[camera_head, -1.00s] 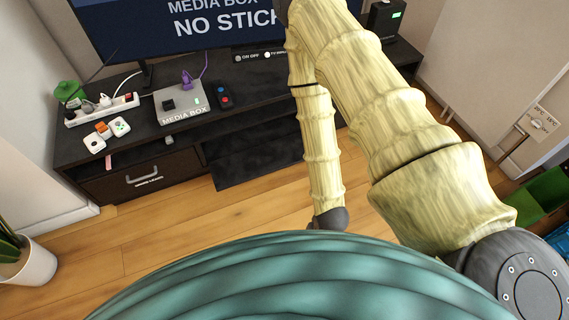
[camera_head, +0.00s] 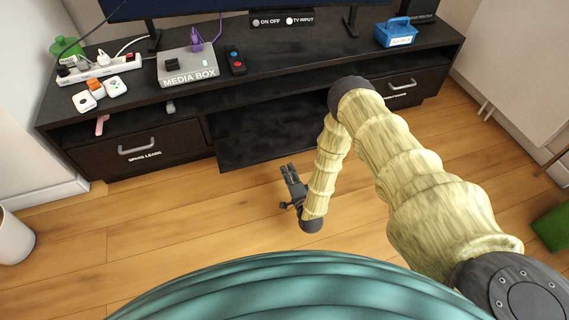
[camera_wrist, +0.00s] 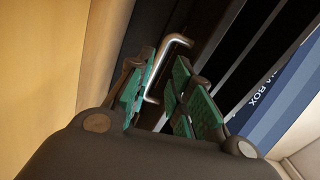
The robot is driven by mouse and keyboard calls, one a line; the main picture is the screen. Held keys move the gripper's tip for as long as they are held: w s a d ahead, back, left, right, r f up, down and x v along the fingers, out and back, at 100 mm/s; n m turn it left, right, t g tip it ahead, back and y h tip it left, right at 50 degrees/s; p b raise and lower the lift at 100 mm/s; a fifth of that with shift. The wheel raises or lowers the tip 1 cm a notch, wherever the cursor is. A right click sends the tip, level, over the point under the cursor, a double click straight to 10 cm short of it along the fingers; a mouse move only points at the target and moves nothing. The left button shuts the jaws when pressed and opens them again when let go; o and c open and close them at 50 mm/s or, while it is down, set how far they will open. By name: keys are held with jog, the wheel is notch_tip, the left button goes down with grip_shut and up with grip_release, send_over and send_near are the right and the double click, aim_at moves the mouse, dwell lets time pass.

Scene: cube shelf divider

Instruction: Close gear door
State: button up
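In the head view a dark low cabinet has a flat black panel (camera_head: 270,145) reaching forward at its lower middle; it looks like a dropped-open door, and any label on it is hidden. My gripper (camera_head: 291,174) is just in front of this panel, low over the floor, pointing at the cabinet. In the wrist view my gripper's green-padded fingers (camera_wrist: 160,88) are spread apart. A bent metal handle (camera_wrist: 176,40) on a dark surface shows beyond and between them. I cannot tell whether the fingers touch it.
A drawer marked SPARE LEADS (camera_head: 140,148) is shut at the left, and another handled front (camera_head: 405,88) is at the right. The cabinet top holds a media box (camera_head: 188,68), power strip (camera_head: 98,70) and blue basket (camera_head: 395,35). Wooden floor in front is clear.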

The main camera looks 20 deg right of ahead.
aim_at(285, 154)
jog(key=shift+w+d+f+m+t+h+b, duration=0.3)
jog(key=shift+w+d+f+m+t+b, duration=0.3)
jog(key=shift+w+f+m+t, duration=0.15)
jog(key=shift+w+d+r+t, duration=0.1)
jog(key=shift+w+r+t, duration=0.1)
jog(key=shift+w+t, duration=0.05)
jog(key=w+b, duration=0.2)
jog(key=w, duration=0.1)
jog(key=w+b, duration=0.1)
jog(key=w, duration=0.1)
jog(key=shift+w+r, duration=0.1)
jog(key=shift+r, duration=0.25)
jog(key=shift+w+r, duration=0.25)
jog(key=shift+w, duration=0.6)
grip_shut()
